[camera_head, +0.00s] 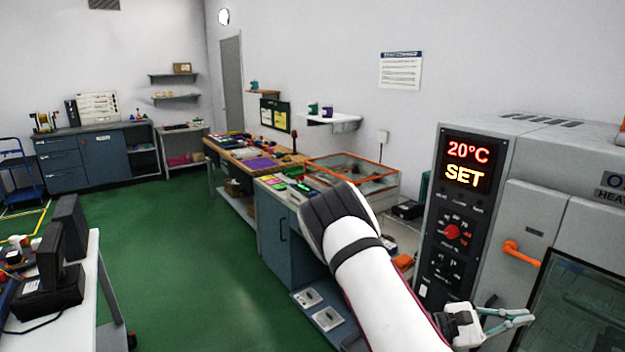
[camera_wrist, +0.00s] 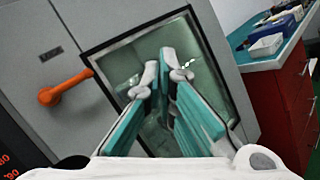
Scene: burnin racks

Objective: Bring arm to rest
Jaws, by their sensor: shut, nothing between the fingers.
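My gripper (camera_head: 524,318) shows at the lower right of the head view, at the end of my white arm, in front of the oven's glass door. In the wrist view its two teal-padded fingers (camera_wrist: 160,80) point at the glass window (camera_wrist: 125,62) of the door. The fingers are shut and hold nothing. My arm is bent, its dark-capped joint raised in the middle of the head view and its forearm running down to the right.
The grey oven (camera_head: 520,160) stands close on the right, its display reading 20°C SET. Its orange handle (camera_head: 522,253) sticks out near my gripper. A white table (camera_head: 92,275) is at left. Green floor between is clear.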

